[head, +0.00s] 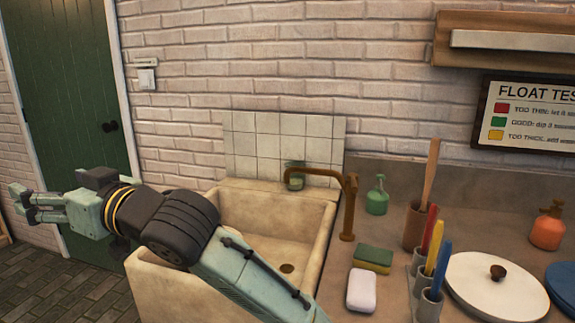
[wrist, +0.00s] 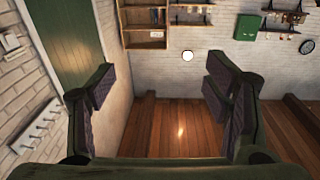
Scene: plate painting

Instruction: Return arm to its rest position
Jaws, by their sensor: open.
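My gripper (head: 27,204) is at the left of the head view, at the end of my raised arm, in front of the green door and left of the sink. Its fingers stand apart and hold nothing. In the wrist view the two open fingers of my gripper (wrist: 160,90) frame empty space, with a wooden floor (wrist: 170,130) and a white brick wall beyond. My arm crosses in front of the sink (head: 316,245) and hides part of its basin and left rim.
A brown tap (head: 349,205) rises by the sink. On the counter at right are a green bottle (head: 377,198), a sponge (head: 373,257), white soap (head: 361,290), coloured tools in cups, a lidded white pot (head: 490,290) and an orange bottle (head: 548,228). A green door (head: 65,90) stands at left.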

